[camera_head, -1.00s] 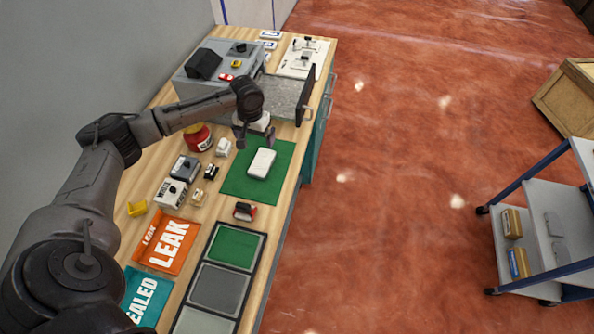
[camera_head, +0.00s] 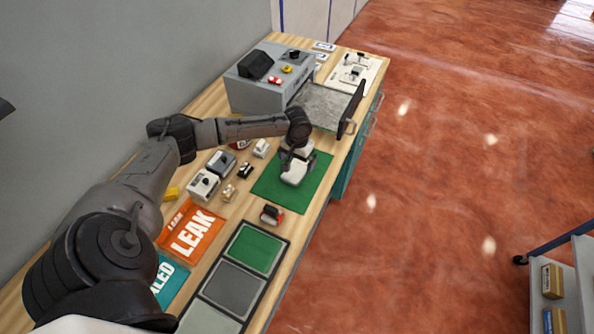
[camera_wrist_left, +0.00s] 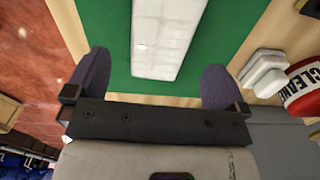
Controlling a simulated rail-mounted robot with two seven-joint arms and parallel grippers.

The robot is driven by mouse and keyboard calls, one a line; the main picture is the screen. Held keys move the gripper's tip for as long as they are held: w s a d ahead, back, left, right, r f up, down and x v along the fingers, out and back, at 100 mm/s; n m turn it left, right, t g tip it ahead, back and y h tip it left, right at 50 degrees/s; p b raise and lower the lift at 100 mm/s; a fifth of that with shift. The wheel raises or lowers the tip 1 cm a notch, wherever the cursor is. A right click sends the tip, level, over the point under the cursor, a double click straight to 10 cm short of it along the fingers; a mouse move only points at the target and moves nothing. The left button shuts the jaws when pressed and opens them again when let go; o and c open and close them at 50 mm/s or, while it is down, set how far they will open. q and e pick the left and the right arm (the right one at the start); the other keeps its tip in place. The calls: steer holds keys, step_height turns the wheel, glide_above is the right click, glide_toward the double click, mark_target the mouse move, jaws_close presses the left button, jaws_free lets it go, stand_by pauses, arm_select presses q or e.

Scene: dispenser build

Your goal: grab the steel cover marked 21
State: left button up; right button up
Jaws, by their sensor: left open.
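I cannot make out a marking 21 on anything, so I cannot tell which thing is the steel cover. A pale rectangular block (camera_head: 294,176) lies on the green mat (camera_head: 318,172). My left gripper (camera_head: 297,160) is directly over it, pointing down and partly hiding it. In the left wrist view the pale block (camera_wrist_left: 163,35) lies ahead of the open fingers of my left gripper (camera_wrist_left: 157,82), about centred between them, and nothing is seen gripped. My right gripper is not in view.
A grey machine (camera_head: 262,92) with an open metal drawer (camera_head: 326,108) stands behind the mat. A red CLEANER container (camera_wrist_left: 306,90) is beside the mat. A shelf cart (camera_head: 580,262) stands right.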

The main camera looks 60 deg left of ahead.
mark_target(297, 169)
arm_select(q)
step_height(297, 169, down, 4)
steer(key=shift+f+b, duration=0.2)
steer(key=shift+b, duration=0.3)
steer(key=shift+c, duration=0.2)
steer(key=c, duration=1)
